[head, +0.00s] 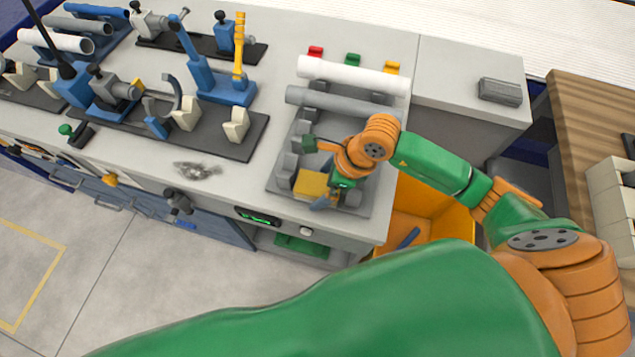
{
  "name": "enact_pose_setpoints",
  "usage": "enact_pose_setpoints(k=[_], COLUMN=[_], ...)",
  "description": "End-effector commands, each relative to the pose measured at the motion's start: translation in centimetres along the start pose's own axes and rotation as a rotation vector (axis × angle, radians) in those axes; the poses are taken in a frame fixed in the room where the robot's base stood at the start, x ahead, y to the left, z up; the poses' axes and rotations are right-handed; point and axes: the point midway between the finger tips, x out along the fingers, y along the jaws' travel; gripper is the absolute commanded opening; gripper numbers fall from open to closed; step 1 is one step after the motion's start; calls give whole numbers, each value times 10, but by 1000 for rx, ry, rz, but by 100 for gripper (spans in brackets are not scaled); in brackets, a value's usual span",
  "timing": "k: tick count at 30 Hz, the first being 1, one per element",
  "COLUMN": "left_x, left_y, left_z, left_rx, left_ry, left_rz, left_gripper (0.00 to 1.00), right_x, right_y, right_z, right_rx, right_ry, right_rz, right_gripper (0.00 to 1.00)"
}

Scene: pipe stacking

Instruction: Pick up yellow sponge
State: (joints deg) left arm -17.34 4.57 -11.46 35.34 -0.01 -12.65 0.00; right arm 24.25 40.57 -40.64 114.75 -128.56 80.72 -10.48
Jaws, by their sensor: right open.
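The yellow sponge (310,184) lies in the grey holder tray (281,185) near the front edge of the workbench. My right gripper (326,193) is open, close against the right side of the sponge. It partly covers that side, and I cannot tell whether the fingers touch the sponge. My left gripper is not in view.
A dark base plate (228,138) with blue and grey fixtures is to the left. A grey block (500,92) sits at the right. An orange bin (415,226) stands below the bench edge.

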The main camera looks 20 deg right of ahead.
Motion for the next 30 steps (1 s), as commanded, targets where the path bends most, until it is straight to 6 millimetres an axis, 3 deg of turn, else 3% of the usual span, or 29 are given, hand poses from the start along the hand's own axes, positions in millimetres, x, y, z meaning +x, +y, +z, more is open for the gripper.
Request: enact_pose_setpoints(k=[2, 9, 11, 20, 30], left_x=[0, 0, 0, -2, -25], left_y=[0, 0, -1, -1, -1], left_z=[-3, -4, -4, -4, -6], left_rx=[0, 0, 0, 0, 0], left_ry=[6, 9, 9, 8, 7], left_rz=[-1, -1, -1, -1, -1], left_gripper=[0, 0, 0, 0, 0], right_x=[0, 0, 0, -4, -35], right_y=[0, 0, 0, -1, -12], right_z=[0, 0, 0, 1, 10], right_rx=[0, 0, 0, 1, 3], right_ry=[0, 0, 0, 0, 0], right_rz=[0, 0, 0, -1, -2], right_gripper=[100, 35, 21, 20, 20])
